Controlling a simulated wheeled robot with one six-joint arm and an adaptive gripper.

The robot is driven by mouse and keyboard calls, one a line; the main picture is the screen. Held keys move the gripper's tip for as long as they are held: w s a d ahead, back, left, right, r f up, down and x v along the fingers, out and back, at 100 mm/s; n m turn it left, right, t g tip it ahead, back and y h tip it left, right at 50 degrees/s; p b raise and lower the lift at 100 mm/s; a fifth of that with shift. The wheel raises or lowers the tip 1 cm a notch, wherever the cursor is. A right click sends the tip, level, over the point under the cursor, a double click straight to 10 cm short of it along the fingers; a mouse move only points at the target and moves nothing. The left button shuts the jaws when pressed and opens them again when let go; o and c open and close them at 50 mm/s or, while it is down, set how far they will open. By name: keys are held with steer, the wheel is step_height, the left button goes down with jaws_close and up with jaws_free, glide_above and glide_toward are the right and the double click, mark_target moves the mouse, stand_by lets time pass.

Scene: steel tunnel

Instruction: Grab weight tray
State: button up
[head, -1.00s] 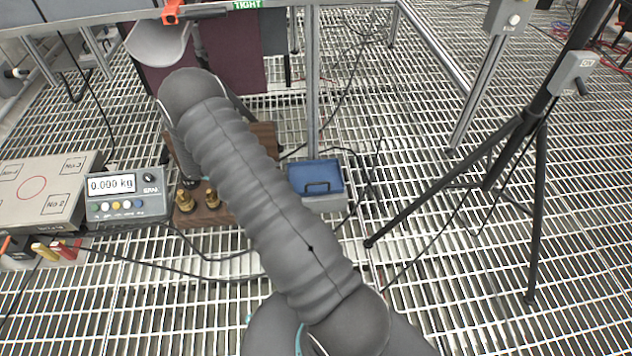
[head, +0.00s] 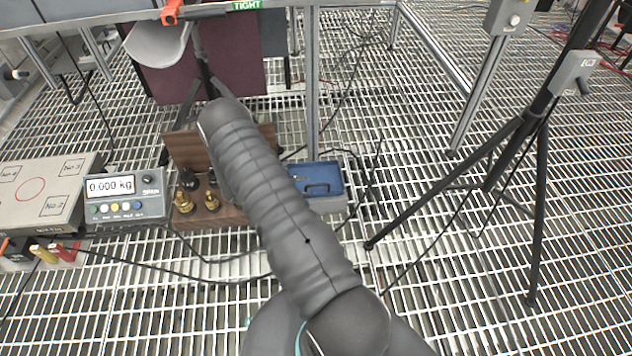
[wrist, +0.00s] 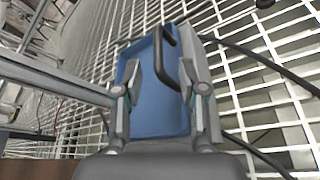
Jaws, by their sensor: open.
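A wooden tray (head: 228,214) with brass and dark weights (head: 187,180) stands on the grating in the head view, left of my arm, which hides part of it. To its right sits a grey box with a blue top (head: 318,176) and a black handle. In the wrist view, the blue top (wrist: 158,112) and black handle (wrist: 182,62) appear between and beyond the fingers of my gripper (wrist: 160,78). My gripper is open and holds nothing. Its gap to the blue top cannot be told. In the head view my arm hides my gripper.
A scale (head: 45,192) with a 0.000 kg display (head: 125,197) stands left of the wooden tray. A metal table leg (head: 312,85) rises behind the blue-topped box. A black tripod (head: 510,150) stands at right. Cables lie across the grating.

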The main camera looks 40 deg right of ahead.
mark_target(312, 185)
steer(key=shift+x, duration=2.7)
steer(key=shift+r, duration=0.25)
jaws_close()
